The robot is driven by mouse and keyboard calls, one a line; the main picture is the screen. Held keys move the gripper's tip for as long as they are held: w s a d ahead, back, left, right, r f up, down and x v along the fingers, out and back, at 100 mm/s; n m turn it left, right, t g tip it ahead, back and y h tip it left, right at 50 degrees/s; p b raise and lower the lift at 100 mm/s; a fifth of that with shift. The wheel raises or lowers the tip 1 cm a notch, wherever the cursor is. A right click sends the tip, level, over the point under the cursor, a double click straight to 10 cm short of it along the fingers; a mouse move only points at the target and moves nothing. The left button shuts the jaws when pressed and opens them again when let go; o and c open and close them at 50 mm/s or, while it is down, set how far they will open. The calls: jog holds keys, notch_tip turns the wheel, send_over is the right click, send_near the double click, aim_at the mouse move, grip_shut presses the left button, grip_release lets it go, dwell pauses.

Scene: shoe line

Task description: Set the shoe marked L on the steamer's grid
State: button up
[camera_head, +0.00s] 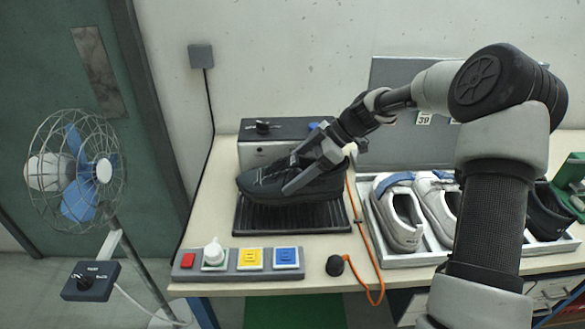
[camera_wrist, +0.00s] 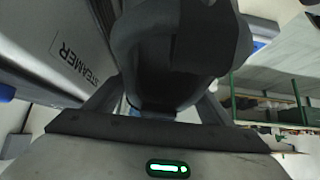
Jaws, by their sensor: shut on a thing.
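A black shoe (camera_head: 270,188) is held by my gripper (camera_head: 294,172), with the fingers on either side of its opening. Its toe points left in the head view. The shoe is over the dark ribbed grid (camera_head: 243,222) in front of the steamer (camera_head: 252,152). Its sole is on or just above the grid; I cannot tell whether it touches. In the wrist view the shoe (camera_wrist: 180,50) fills the middle between the fingers, dark and close. The steamer's lettered side (camera_wrist: 75,62) stands to the left there. No L mark is readable on the shoe.
A control strip (camera_head: 238,273) with coloured pads lies in front of the grid. A black knob-like plug (camera_head: 335,265) and orange cord (camera_head: 371,262) lie right of it. A tray (camera_head: 424,258) holds white shoes and a dark one (camera_head: 547,215). A fan (camera_head: 75,170) stands left.

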jog(key=shift+f+b, duration=2.35)
jog(key=shift+f, duration=0.6)
jog(key=o, duration=1.5)
jog(key=shift+c, duration=0.2)
jog(key=shift+d, duration=0.1)
jog(key=p+v, duration=0.1)
jog(key=v, duration=1.6)
jog(key=shift+r+p, duration=0.2)
jog(key=shift+p, duration=0.15)
